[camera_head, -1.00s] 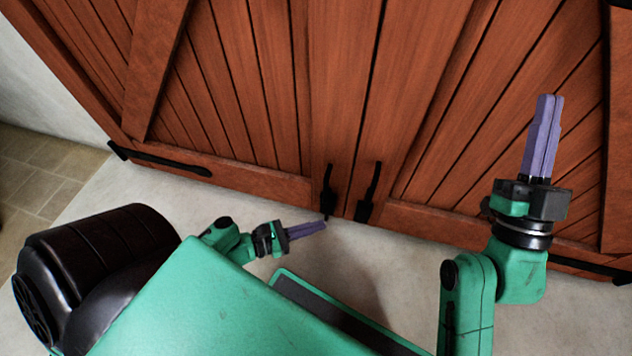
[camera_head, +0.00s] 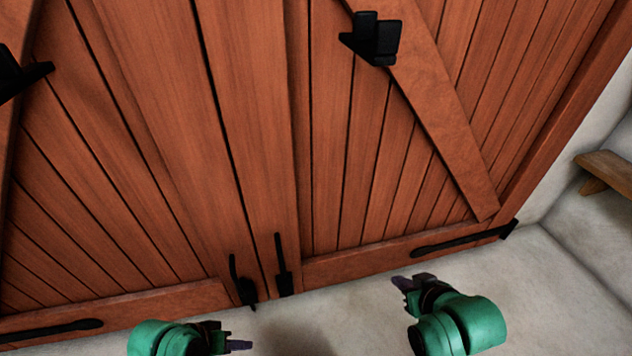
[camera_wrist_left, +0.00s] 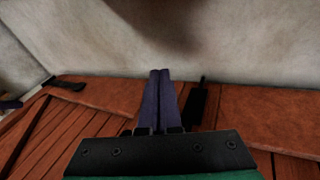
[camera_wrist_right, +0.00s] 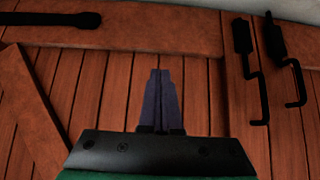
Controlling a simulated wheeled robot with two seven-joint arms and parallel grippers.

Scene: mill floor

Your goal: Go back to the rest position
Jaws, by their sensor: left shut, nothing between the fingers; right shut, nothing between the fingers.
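My left gripper (camera_head: 238,346) is low at the left of centre in the head view, in front of the foot of the wooden doors (camera_head: 200,140). In the left wrist view its two purple fingers (camera_wrist_left: 160,98) lie together with nothing between them. My right gripper (camera_head: 402,283) is right of centre in the head view, its fingers pointing left in front of the lower door rail. In the right wrist view its fingers (camera_wrist_right: 161,98) are together and empty. Both grippers look clear of the doors, though the exact gap is hard to tell.
Two black floor bolts (camera_head: 283,268) hang at the doors' meeting edge. Black brackets (camera_head: 375,40) and a strap hinge (camera_head: 462,242) stick out from the doors. A wooden bench (camera_head: 606,172) stands at the right by the pale wall. The pale floor (camera_head: 545,290) at lower right is clear.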

